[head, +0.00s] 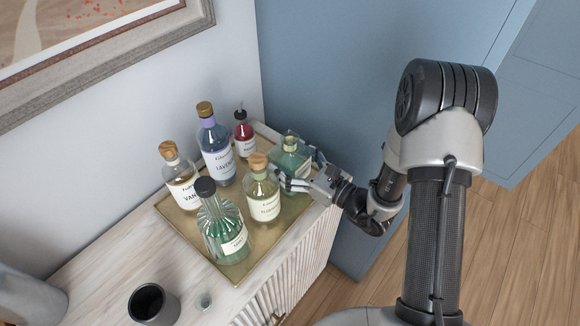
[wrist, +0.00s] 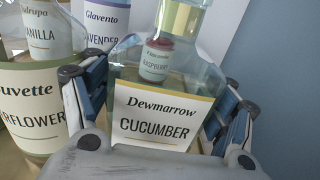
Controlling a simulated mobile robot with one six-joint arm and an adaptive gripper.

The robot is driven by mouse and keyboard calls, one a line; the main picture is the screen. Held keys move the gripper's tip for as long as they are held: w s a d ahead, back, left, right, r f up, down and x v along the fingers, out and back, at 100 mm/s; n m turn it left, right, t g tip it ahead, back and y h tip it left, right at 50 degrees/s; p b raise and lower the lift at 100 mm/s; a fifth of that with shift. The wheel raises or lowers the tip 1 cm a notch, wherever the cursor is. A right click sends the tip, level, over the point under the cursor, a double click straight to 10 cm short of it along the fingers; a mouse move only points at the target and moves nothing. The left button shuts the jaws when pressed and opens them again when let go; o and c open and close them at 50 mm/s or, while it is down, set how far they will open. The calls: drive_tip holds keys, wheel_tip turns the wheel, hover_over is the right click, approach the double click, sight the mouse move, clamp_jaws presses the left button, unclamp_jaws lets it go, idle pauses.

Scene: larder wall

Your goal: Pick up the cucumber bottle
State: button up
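The cucumber bottle (head: 287,160) is a clear, squarish bottle with pale green liquid, upright at the right corner of the brass tray. In the wrist view the cucumber bottle (wrist: 160,115) fills the middle, its label facing me and its top cut off. My gripper (head: 300,168) reaches in from the right, with one finger on each side of the bottle. In the wrist view my gripper (wrist: 165,95) has its fingers spread wide and close along both sides of the bottle. I cannot tell whether the pads press on the glass. The bottle's base is hidden.
The brass tray (head: 213,262) also holds vanilla (head: 181,184), lavender (head: 216,150) and raspberry (head: 244,139) bottles, an elderflower bottle (head: 262,198) close left of my gripper, and a ribbed green bottle (head: 226,232). A dark cup (head: 153,304) stands in front. A blue wall panel (head: 335,75) rises behind.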

drive_tip(key=c, duration=1.4)
